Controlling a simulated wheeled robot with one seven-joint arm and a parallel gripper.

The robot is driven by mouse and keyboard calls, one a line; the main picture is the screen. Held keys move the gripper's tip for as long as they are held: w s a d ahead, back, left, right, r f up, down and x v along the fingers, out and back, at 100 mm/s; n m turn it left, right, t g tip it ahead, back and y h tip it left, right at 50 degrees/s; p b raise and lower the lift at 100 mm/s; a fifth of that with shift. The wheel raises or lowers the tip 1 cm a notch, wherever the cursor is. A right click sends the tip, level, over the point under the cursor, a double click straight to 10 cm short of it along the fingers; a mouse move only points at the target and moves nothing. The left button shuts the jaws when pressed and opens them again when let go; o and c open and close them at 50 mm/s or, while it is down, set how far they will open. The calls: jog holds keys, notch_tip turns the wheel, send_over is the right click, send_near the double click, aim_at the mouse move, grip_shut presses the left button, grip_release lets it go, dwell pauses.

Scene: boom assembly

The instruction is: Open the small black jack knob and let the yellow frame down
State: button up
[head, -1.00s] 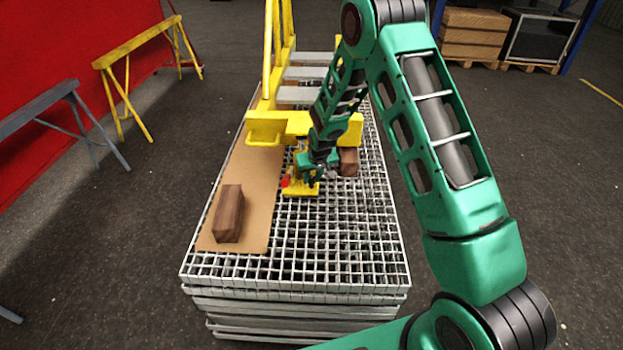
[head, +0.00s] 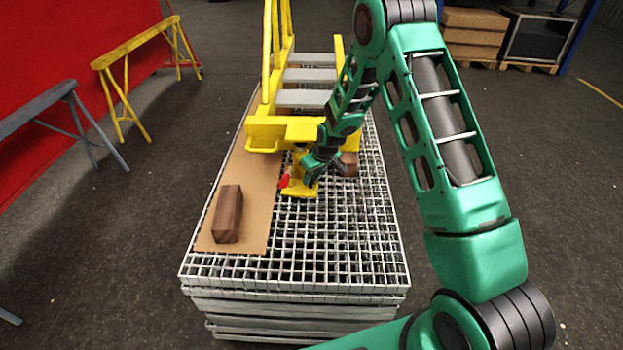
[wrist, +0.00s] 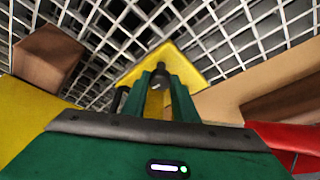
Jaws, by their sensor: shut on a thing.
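The yellow frame (head: 290,131) lies along the grating table, its near end above the grating at the yellow jack. The yellow jack's foot (head: 300,191) stands on the grating; its upper part is partly hidden by my gripper. My gripper (head: 310,176) is at the right side of the jack, below the frame's near end. In the wrist view the green fingers (wrist: 160,90) are closed around the small black knob (wrist: 161,76), with the yellow jack foot (wrist: 190,62) beyond. A red part (head: 285,181) shows on the jack's left side.
One wooden block (head: 228,213) lies on the cardboard sheet (head: 255,195). Another wooden block (head: 350,162) sits by the frame's right end; whether they touch is unclear. The near grating (head: 320,260) is clear. Yellow and grey trestles stand left on the floor.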

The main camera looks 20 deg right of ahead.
jog(key=o, duration=1)
jog(key=v, duration=1)
jog(key=shift+s+r, duration=0.1)
jog(key=shift+r, duration=0.25)
